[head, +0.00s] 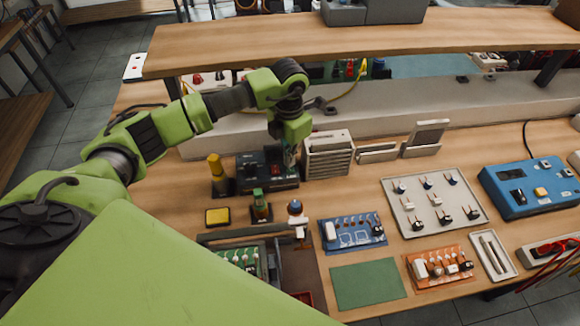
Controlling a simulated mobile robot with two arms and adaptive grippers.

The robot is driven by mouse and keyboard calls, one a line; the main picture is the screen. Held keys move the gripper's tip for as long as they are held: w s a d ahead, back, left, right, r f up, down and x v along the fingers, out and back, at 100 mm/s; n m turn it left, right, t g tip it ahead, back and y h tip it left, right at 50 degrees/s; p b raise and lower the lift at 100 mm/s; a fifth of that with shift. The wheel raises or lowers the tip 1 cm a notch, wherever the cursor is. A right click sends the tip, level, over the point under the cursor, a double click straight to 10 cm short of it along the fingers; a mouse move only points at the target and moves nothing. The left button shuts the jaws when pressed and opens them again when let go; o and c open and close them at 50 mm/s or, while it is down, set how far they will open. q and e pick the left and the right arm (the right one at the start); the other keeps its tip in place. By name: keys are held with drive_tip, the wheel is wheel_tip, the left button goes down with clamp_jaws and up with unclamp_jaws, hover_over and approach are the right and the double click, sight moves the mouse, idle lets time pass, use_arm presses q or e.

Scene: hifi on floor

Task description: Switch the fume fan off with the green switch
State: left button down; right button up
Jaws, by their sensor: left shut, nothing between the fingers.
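My left gripper (289,158) points down over the right end of a black control box (255,183) on the bench. Its fingers are shut and hold nothing. The box has small controls on its top, one of them red (277,170). I cannot make out a green switch for certain; the gripper covers part of the box. I cannot tell whether the fingertips touch it. A beige slatted box (328,158), perhaps the fume fan, stands just right of the gripper. My right gripper is not in view.
A yellow-topped post (216,174), a green-topped piece (259,199) and a yellow block (217,217) stand near the box. Circuit boards, a green mat (367,284), a grey tray (425,222) and a blue instrument (528,186) lie to the right. A wooden shelf (350,43) overhangs behind.

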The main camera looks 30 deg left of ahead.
use_arm(q)
drive_tip(key=shift+r+p, duration=2)
drive_tip(key=shift+r, duration=1.45)
